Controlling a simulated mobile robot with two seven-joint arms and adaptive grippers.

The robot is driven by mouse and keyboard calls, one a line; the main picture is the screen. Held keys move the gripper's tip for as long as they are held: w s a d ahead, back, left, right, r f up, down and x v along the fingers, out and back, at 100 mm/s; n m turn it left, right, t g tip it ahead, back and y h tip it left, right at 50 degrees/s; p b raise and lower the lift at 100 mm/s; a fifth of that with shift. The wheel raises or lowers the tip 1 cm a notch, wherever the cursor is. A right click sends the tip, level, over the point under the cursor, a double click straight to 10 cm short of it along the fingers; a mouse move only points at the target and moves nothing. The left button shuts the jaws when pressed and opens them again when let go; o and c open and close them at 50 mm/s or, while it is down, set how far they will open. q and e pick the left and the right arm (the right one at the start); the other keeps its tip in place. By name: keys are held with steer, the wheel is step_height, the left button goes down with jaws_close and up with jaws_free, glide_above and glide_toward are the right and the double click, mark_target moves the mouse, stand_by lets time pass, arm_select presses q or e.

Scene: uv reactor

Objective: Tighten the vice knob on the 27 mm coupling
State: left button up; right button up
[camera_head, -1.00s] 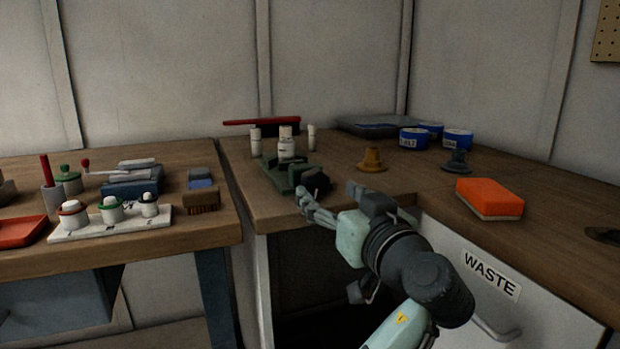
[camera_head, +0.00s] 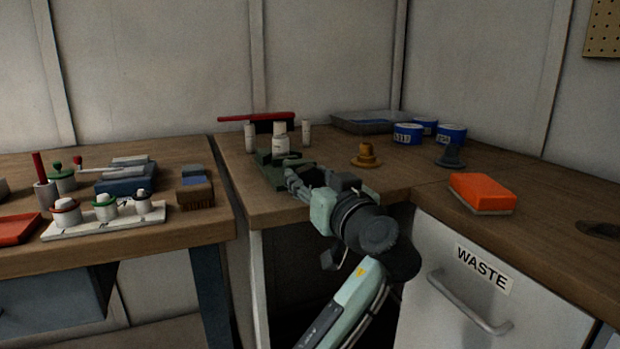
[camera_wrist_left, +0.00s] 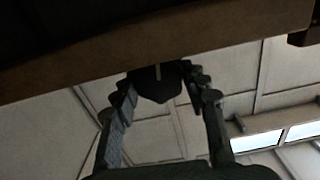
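The green vice (camera_head: 268,172) sits near the front edge of the middle bench, mostly behind my left gripper (camera_head: 294,182). In the left wrist view the dark, faceted vice knob (camera_wrist_left: 156,86) lies between the two fingertips of my left gripper (camera_wrist_left: 158,80). The fingertips meet the knob's two sides with no clear gap. In the head view the gripper hides the knob. I cannot make out the 27 mm coupling; the vice jaws are largely covered. My right gripper is out of view.
White bottles (camera_head: 280,137) stand close behind the vice. A brass fitting (camera_head: 366,156), blue tubs (camera_head: 408,134) and an orange sponge (camera_head: 481,192) are to the right. The bench's front edge (camera_head: 290,215) runs just beneath my gripper. The left table (camera_head: 110,245) holds a white rack.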

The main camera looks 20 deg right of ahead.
arm_select(q)
steer(key=c, duration=0.4)
steer(key=m+p, duration=0.3)
steer(key=m, duration=0.2)
steer(key=shift+d+m, duration=0.1)
steer(key=shift+m, duration=0.3)
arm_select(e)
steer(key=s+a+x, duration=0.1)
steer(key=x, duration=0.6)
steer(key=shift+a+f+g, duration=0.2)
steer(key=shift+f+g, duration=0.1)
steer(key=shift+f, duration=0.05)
arm_select(q)
steer(key=o, duration=1.1)
steer(key=shift+o, duration=0.2)
steer(key=shift+f, duration=0.1)
